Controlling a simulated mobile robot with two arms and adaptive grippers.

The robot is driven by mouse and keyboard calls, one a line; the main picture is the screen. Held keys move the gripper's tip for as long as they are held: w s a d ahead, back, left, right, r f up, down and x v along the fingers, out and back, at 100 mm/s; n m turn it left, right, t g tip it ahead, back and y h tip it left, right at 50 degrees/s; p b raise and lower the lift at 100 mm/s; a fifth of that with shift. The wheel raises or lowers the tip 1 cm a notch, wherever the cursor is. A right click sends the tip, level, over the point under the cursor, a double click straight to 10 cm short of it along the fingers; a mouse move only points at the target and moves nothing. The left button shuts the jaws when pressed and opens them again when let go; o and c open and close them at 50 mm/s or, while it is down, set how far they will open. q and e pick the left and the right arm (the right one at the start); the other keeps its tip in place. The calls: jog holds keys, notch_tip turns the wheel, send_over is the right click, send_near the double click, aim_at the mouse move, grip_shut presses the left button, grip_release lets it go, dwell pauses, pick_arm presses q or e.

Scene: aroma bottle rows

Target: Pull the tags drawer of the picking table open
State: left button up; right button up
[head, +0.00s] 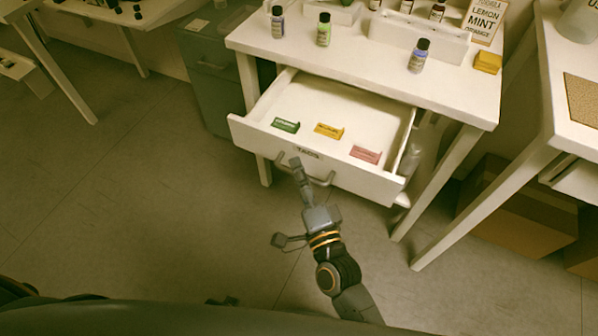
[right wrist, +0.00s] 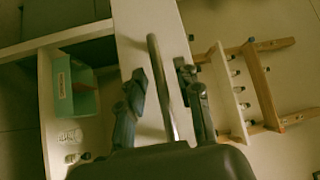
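The white tags drawer (head: 250,131) of the picking table (head: 330,62) stands pulled out, its inside showing. It holds a green tag (head: 285,125), a yellow tag (head: 328,131) and a pink tag (head: 365,155). A grey bar handle (head: 322,182) is on its front, below a small label. My right gripper (head: 296,163) is at the left part of this handle. In the right wrist view the handle bar (right wrist: 158,80) passes between the two fingers of the gripper (right wrist: 162,80), which stand apart with gaps beside the bar. My left gripper is not in view.
Several small bottles (head: 418,56), white holders (head: 420,38), a sign (head: 484,20) and a yellow block (head: 488,62) are on the tabletop. Another table (head: 565,100) stands right, with cardboard boxes (head: 515,208) beneath. A grey bin (head: 212,85) stands left. The floor in front is clear.

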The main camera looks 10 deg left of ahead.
jog(key=v, duration=1.2)
dwell(0.4)
